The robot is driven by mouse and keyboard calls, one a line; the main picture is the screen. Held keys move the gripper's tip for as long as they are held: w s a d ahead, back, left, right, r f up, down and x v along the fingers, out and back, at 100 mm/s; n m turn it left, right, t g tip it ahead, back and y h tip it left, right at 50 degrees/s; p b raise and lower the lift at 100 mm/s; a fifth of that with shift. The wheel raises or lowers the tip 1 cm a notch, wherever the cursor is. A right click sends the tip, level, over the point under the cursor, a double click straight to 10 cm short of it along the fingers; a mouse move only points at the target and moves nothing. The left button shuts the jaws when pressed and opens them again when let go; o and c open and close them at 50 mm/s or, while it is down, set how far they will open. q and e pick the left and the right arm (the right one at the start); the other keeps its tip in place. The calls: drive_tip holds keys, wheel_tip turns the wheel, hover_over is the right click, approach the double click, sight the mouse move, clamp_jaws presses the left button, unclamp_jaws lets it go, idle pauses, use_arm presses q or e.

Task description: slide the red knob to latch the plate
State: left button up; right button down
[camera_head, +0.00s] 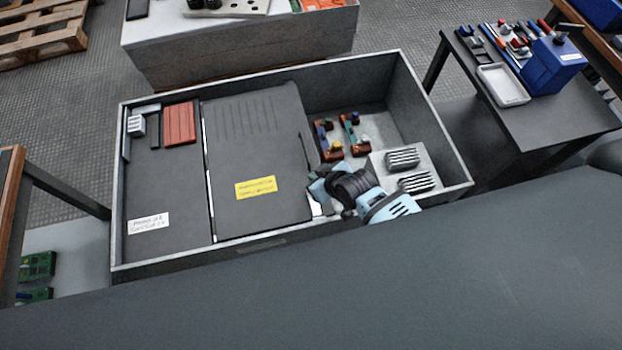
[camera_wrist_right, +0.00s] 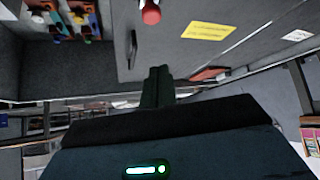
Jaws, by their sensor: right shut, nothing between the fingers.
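The dark grey plate (camera_head: 258,130) with a yellow label lies flat in the middle of the open grey cabinet (camera_head: 424,108). In the right wrist view the plate (camera_wrist_right: 195,58) fills the upper middle. The red knob (camera_wrist_right: 150,13) stands out from the plate near the top edge of that view, partly cut off by the frame. My right gripper (camera_head: 318,197) is at the plate's lower right corner in the head view and hides the knob there. Its fingers (camera_wrist_right: 158,72) are shut and empty, apart from the knob in the wrist view. My left gripper is not in view.
Right of the plate, an open bay holds coloured terminal parts (camera_head: 340,135) and a light block with ribbed metal pieces (camera_head: 403,160). A red ribbed block (camera_head: 180,124) lies on the left panel. The cabinet's walls rise around everything. A side table (camera_head: 540,125) stands at right.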

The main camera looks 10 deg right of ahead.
sight(315, 207)
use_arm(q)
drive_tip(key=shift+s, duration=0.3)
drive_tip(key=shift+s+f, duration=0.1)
use_arm(e)
drive_tip(key=shift+w+a+f, duration=0.15)
drive_tip(key=shift+f, duration=0.1)
drive_tip(key=b+x, duration=0.5)
drive_tip(key=x, duration=0.4)
drive_tip(key=shift+w+a+f, duration=0.1)
drive_tip(key=shift+w+f, duration=0.05)
drive_tip(key=shift+f, duration=0.1)
drive_tip(key=shift+s+d+r+p, duration=0.1)
drive_tip(key=shift+s+d+p, duration=0.5)
drive_tip(key=shift+s, duration=0.35)
drive_tip(key=shift+s+d, duration=0.15)
drive_tip(key=shift+s, duration=0.2)
drive_tip(key=shift+s+d, duration=0.2)
drive_tip(key=shift+s, duration=0.3)
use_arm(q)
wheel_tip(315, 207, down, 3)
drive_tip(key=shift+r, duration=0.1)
